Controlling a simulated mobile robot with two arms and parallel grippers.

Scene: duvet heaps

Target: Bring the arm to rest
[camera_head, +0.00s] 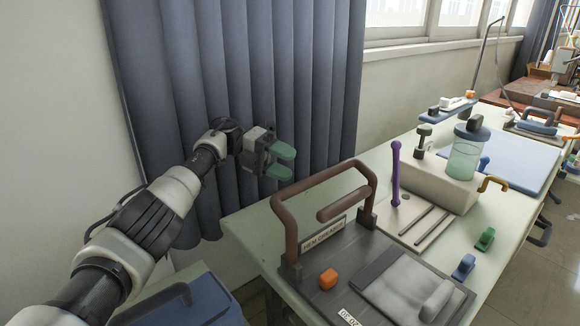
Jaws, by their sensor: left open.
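My left arm reaches in from the lower left. My left gripper (283,161) has green fingertips and is open, with nothing between the fingers. It is in the air in front of the dark curtain, beyond the table's left corner and apart from the brown handle frame. My right gripper does not show.
A blue bin (185,306) is at the lower left. A grey-blue curtain (315,60) hangs behind.

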